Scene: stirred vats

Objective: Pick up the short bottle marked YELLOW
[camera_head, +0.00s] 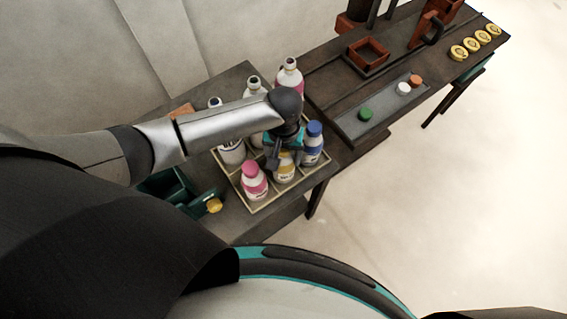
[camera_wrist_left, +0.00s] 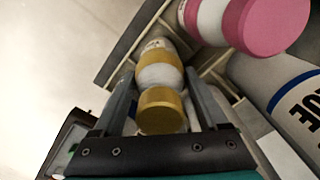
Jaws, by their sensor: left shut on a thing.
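The short bottle marked YELLOW (camera_head: 284,174) is white with a yellow band and stands in the front row of the divided crate (camera_head: 262,206). In the left wrist view its yellow cap (camera_wrist_left: 161,108) points toward the camera, between my two fingers. My left gripper (camera_head: 283,157) reaches down from above and is shut on this bottle. The gripper hides the bottle's top in the head view. My right gripper is not in view.
A pink-capped bottle (camera_head: 254,180) and a blue-capped bottle (camera_head: 313,143) stand close on either side. Taller bottles (camera_head: 289,78) stand behind. A green box (camera_head: 166,186) is left of the crate. A grey tray (camera_head: 350,130) with coloured caps lies on the right bench.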

